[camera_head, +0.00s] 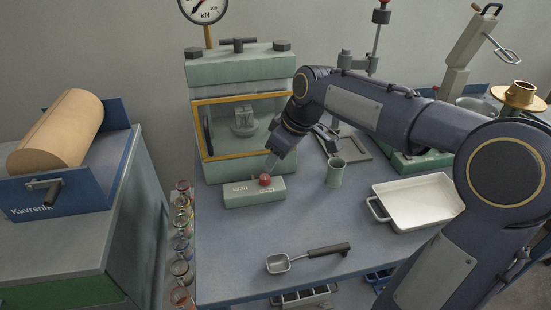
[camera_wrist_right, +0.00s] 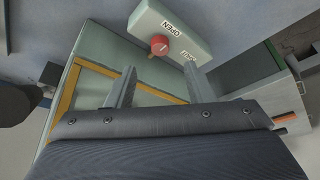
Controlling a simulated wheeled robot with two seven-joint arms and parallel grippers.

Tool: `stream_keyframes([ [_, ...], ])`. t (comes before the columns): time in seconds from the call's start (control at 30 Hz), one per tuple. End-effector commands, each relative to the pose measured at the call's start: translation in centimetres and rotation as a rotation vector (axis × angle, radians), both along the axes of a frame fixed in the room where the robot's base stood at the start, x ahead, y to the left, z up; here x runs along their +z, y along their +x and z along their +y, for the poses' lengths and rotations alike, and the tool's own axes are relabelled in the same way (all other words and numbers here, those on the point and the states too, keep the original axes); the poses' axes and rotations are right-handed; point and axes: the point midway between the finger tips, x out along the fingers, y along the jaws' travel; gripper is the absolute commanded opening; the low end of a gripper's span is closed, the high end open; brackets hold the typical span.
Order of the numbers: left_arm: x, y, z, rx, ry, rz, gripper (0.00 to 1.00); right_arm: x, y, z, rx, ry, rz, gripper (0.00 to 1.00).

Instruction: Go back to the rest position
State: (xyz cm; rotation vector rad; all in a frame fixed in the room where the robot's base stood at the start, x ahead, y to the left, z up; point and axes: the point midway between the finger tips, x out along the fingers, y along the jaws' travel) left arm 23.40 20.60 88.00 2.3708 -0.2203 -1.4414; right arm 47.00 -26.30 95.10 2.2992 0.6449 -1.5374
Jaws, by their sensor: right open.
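My right arm (camera_head: 360,105) comes in from the right and reaches across the bench. Its gripper (camera_head: 272,160) is just above a pale green control box (camera_head: 240,194) with a red knob (camera_head: 265,180). In the right wrist view the two fingers (camera_wrist_right: 160,70) stand apart with nothing between them. The red knob (camera_wrist_right: 159,45) lies just beyond the fingertips, apparently clear of them. My left gripper is in neither view.
Behind the box stands a green press (camera_head: 235,70) with an orange-framed front (camera_head: 203,130) and a small grey block inside. A green cup (camera_head: 335,173), white tray (camera_head: 420,200) and metal scoop (camera_head: 280,263) are on the bench (camera_head: 330,230). The bench front is mostly clear.

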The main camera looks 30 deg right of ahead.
Motion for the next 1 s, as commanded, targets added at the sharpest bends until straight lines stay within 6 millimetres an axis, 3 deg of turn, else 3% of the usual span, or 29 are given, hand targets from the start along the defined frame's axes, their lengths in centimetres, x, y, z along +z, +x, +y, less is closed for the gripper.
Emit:
stream_keyframes([
  [0.37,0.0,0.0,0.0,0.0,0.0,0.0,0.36,0.0,0.0,0.0,-0.001,0.0,0.0,0.48],
  [0.47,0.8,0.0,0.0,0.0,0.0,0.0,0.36,1.0,-1.1,0.1,-0.022,0.01,-0.003,0.48],
  [0.57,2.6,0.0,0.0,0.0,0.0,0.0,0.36,3.0,-4.1,0.4,-0.09,0.045,-0.008,0.48],
  [0.73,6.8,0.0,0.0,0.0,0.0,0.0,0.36,6.0,-12.7,1.8,-0.295,0.165,-0.009,0.48],
  [0.9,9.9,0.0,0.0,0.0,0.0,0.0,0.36,5.8,-19.7,3.9,-0.484,0.3,0.004,0.48],
  [1.0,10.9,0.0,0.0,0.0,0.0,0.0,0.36,5.1,-22.0,4.9,-0.557,0.358,0.012,0.48],
])
